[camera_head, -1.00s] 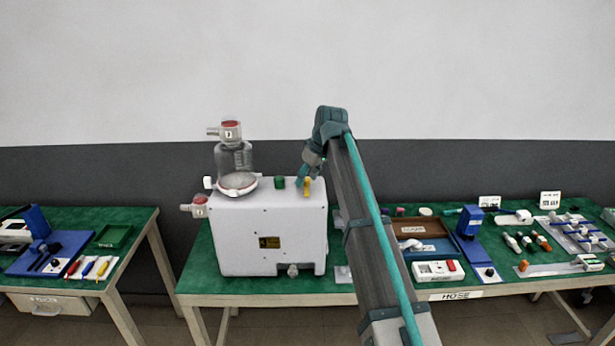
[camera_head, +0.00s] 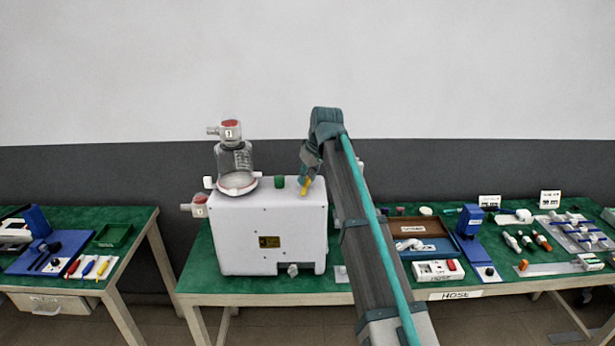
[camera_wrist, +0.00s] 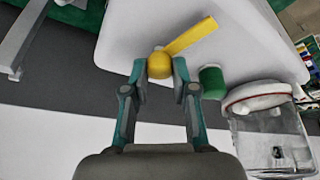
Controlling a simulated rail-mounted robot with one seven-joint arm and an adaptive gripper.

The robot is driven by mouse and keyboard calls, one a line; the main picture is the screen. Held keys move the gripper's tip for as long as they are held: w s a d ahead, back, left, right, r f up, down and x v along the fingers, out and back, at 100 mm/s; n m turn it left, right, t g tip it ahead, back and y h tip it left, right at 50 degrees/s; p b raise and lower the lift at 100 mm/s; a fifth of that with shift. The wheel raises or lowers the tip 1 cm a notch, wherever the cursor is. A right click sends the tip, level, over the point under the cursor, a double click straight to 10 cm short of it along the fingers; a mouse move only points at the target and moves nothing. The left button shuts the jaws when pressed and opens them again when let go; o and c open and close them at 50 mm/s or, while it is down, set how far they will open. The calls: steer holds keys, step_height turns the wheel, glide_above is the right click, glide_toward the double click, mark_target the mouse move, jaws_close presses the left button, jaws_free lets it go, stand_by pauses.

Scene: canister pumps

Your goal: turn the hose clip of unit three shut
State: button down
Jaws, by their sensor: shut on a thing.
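The white pump unit (camera_head: 268,235) stands on the green-topped table, with a glass jar (camera_head: 235,160) on its top left. A yellow lever with a round hub (camera_wrist: 190,38) is on the unit's top; it also shows in the head view (camera_head: 306,187). I take it for the hose clip, but no hose is visible at it. My gripper (camera_wrist: 160,68) is shut on the round hub, one fingertip on each side, and the lever arm sticks out beyond the fingers. In the head view my gripper (camera_head: 305,174) reaches down over the unit's right top edge.
A green cap (camera_wrist: 212,82) sits close beside my fingers, with the jar beyond it. My arm crosses the table's middle. Trays, a blue stand (camera_head: 470,221) and several small tools lie to the right. Another table (camera_head: 80,225) with tools stands at the left.

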steer(key=m+h, duration=0.1)
steer(key=m, duration=0.2)
steer(key=shift+a+m+t, duration=0.15)
steer(key=shift+m+t, duration=0.15)
steer(key=shift+t, duration=0.1)
steer(key=m+h, duration=0.1)
steer(key=m, duration=0.3)
steer(key=shift+a+h, duration=0.1)
steer(key=shift+h, duration=0.3)
steer(key=m+h, duration=0.1)
steer(key=m, duration=0.3)
steer(key=shift+a+m+h, duration=0.1)
steer(key=shift+m+h, duration=0.3)
steer(key=shift+w+m+g+h+b, duration=0.1)
steer(key=shift+m+g+h+b, duration=0.3)
steer(key=shift+m, duration=1.2)
steer(key=c, duration=0.9)
jaws_free()
steer(key=shift+r, duration=0.15)
steer(key=v, duration=1.2)
steer(key=shift+a, duration=0.1)
